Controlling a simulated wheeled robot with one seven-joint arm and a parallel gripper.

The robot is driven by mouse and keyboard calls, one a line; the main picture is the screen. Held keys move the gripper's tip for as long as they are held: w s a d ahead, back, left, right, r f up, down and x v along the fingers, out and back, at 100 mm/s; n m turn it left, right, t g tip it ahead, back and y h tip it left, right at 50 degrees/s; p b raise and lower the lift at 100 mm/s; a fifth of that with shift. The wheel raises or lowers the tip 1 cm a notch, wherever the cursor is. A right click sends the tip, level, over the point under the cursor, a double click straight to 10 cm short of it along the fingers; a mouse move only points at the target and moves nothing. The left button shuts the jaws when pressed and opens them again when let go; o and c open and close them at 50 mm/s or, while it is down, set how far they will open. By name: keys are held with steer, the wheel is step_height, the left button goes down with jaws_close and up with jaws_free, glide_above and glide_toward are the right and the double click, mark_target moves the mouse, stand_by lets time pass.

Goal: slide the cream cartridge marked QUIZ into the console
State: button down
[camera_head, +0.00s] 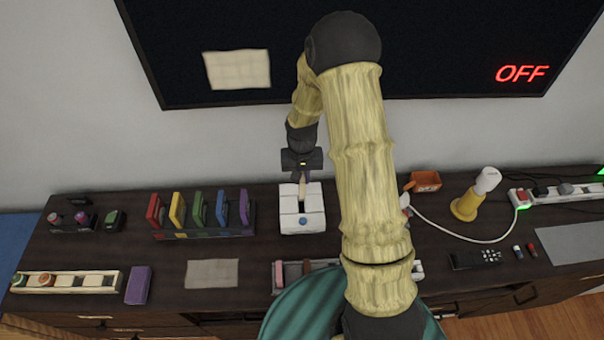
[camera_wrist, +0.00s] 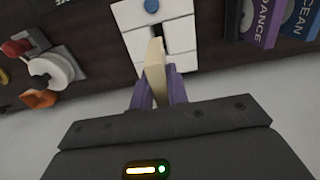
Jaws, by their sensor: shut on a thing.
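The white console (camera_head: 302,222) with a blue button stands on the dark cabinet, right of the rack. It also shows in the wrist view (camera_wrist: 183,33), with a dark slot in its top. My gripper (camera_head: 302,176) is above the back part of the console, pointing down. Its purple fingers in the wrist view (camera_wrist: 160,88) are shut on the cream cartridge (camera_wrist: 154,70). The cartridge also shows below the fingers in the head view (camera_head: 302,189). Its end overlaps the slot in the wrist view; I cannot tell whether it is inside. Its marking is not visible.
A rack (camera_head: 205,234) of several coloured cartridges stands left of the console. An orange container (camera_head: 425,181), a yellow-and-white bottle-like object (camera_head: 468,204) and a white cable (camera_head: 450,234) lie to the right. The wall screen (camera_head: 450,50) reads OFF.

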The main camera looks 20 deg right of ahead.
mark_target(301, 190)
steer(key=shift+s+a, duration=0.2)
steer(key=shift+s, duration=0.2)
steer(key=shift+w+d+f+b, duration=0.1)
steer(key=shift+f+b, duration=0.9)
steer(key=shift+f, duration=0.45)
steer(key=shift+w+f+b, duration=0.1)
steer(key=shift+f+b, duration=0.9)
steer(key=shift+f, duration=0.4)
steer(key=shift+s, duration=0.1)
steer(key=shift+f, duration=0.1)
steer(key=shift+f+b, duration=1.6)
steer(key=shift+f, duration=0.85)
steer(key=c, duration=1.3)
jaws_free()
